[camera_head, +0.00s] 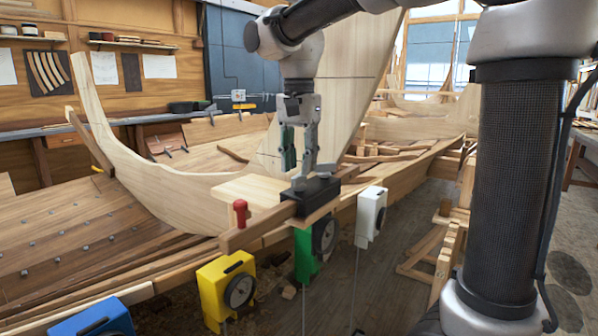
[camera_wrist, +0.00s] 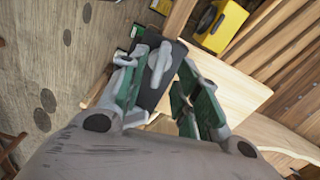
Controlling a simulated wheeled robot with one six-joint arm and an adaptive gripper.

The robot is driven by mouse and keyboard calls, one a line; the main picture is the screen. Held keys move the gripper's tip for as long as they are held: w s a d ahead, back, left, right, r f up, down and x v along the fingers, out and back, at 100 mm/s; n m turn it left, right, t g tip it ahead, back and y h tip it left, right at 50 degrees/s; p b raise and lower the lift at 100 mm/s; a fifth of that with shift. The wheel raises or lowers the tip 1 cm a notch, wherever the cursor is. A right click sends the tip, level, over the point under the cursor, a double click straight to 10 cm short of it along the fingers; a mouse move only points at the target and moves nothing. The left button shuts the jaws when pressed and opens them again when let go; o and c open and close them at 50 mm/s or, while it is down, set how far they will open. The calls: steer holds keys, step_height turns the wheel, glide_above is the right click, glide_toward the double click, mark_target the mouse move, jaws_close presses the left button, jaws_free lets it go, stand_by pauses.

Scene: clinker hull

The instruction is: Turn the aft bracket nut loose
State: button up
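The bracket is a black block (camera_head: 312,198) on the end of a wooden bar at the hull's edge. On it sits a grey lever-like nut, clearest in the wrist view (camera_wrist: 159,62), where it stands out from the dark block (camera_wrist: 172,75). My gripper (camera_head: 299,168) points down just above the block; in the wrist view (camera_wrist: 158,80) its green-padded fingers stand apart on either side of the nut. A gap shows between fingers and nut, so the gripper is open and not clamped. In the head view the fingers partly hide the nut.
Yellow (camera_head: 228,288), green (camera_head: 304,258), white (camera_head: 370,217) and blue (camera_head: 95,318) boxes hang along the hull edge. A pale board (camera_head: 250,190) lies behind the bar. Open floor is at right.

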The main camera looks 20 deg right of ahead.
mark_target(299, 183)
steer(key=shift+f, duration=1.35)
jaws_close()
steer(key=shift+n, duration=0.4)
steer(key=n, duration=0.3)
steer(key=shift+n, duration=0.4)
steer(key=n, duration=0.4)
steer(key=shift+n, duration=0.4)
